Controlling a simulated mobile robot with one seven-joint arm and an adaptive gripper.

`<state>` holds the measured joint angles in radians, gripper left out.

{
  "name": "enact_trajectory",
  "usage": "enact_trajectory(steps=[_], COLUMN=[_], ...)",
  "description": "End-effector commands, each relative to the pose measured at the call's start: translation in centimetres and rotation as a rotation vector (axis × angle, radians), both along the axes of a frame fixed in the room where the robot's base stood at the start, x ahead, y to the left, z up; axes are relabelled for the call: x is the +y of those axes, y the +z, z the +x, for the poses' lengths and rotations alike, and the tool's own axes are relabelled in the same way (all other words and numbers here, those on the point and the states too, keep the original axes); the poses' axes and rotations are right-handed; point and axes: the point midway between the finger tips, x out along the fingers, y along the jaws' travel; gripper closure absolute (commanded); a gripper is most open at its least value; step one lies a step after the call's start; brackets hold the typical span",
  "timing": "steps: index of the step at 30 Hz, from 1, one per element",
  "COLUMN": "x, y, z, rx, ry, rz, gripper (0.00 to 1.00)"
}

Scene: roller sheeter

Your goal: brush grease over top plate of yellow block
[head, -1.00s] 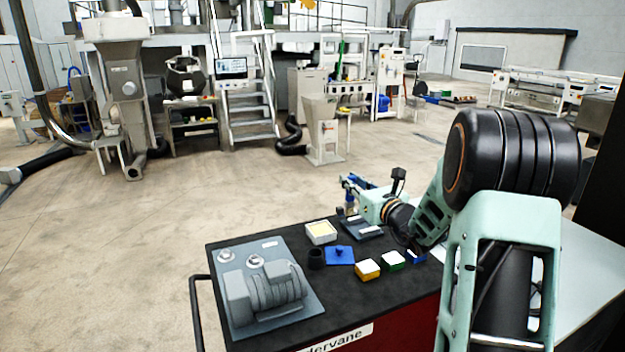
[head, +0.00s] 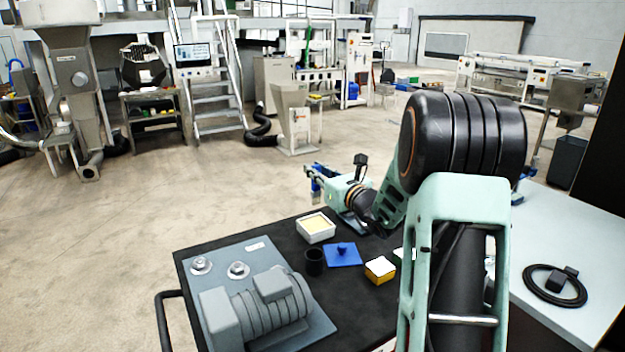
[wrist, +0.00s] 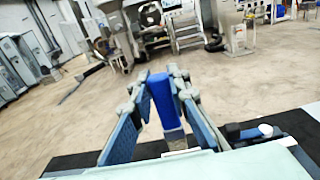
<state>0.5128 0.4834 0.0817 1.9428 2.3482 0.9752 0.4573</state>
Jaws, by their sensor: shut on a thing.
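The yellow block (head: 380,270), with a pale top plate and yellow sides, sits on the black cart top just left of my arm. My gripper (head: 316,184) is out past the cart's far edge, raised and well away from the block. In the wrist view my gripper (wrist: 165,88) is shut on a blue handle (wrist: 162,98) with a pale metal part below it, apparently a brush. Its bristles are not clear. A white tub (head: 316,232) with pale yellow content, apparently grease, stands open near the cart's far edge.
A blue lid (head: 342,255) and black cup (head: 314,263) are near the tub. A grey motor on a plate (head: 320,335) fills the cart's left side. A green block (head: 405,254) is mostly hidden by my arm. A pale table (head: 585,250) carries a black coil (head: 555,287).

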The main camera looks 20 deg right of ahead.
Motion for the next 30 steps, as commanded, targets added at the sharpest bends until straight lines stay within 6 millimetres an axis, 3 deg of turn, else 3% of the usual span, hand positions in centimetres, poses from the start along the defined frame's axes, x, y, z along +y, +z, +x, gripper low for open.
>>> enact_trajectory(steps=[8,21,30], x=[0.0,0.0,0.0], y=[-1.3,-5.7,-6.1], z=[0.0,0.0,0.0], rx=[0.0,0.0,-0.001], ry=[0.001,0.0,0.0], rz=[0.001,0.001,0.0], gripper=[1.0,1.0,1.0])
